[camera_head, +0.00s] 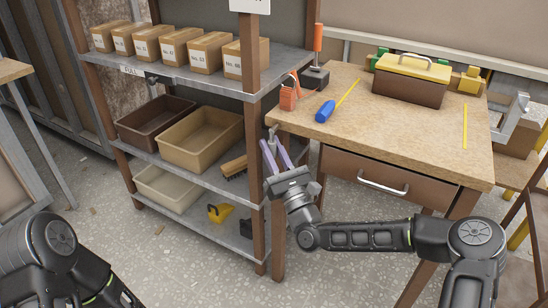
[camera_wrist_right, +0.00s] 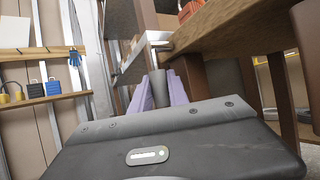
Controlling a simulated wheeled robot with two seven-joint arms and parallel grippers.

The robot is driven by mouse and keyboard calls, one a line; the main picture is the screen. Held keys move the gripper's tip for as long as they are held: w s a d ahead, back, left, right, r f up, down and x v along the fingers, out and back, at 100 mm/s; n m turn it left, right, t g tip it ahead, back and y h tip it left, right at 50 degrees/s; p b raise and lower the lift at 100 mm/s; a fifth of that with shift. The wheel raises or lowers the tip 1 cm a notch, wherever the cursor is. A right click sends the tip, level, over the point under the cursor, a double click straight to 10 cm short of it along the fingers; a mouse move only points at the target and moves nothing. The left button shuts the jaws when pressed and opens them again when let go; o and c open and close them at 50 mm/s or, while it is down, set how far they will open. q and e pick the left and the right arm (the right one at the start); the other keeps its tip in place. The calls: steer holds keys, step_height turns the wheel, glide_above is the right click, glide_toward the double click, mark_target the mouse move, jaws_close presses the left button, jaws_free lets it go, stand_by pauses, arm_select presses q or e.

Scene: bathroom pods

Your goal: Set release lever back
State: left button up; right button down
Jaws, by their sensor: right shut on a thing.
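My right gripper (camera_head: 275,150), with purple fingers, reaches up to the near left corner of the wooden workbench (camera_head: 400,135). Its fingertips are at a small grey metal part (camera_head: 272,132) below the bench top's edge. In the right wrist view, a grey piece (camera_wrist_right: 158,88) stands between the purple fingers (camera_wrist_right: 178,90), and the gripper is shut on it. I cannot tell whether this piece is the release lever. An upright orange handle (camera_head: 318,38) rises from a dark base (camera_head: 314,78) at the bench's back left corner. My left gripper is out of view.
A metal shelf (camera_head: 272,78) with boxes and bins stands left of the gripper, its post (camera_head: 257,220) close by. A drawer (camera_head: 345,172) is closed below.

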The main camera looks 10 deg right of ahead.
steer(key=c, duration=1.5)
jaws_free()
steer(key=shift+c, duration=0.2)
steer(key=v, duration=0.7)
steer(key=shift+s+f+p, duration=0.2)
steer(key=shift+s+p, duration=0.15)
steer(key=shift+d, duration=0.1)
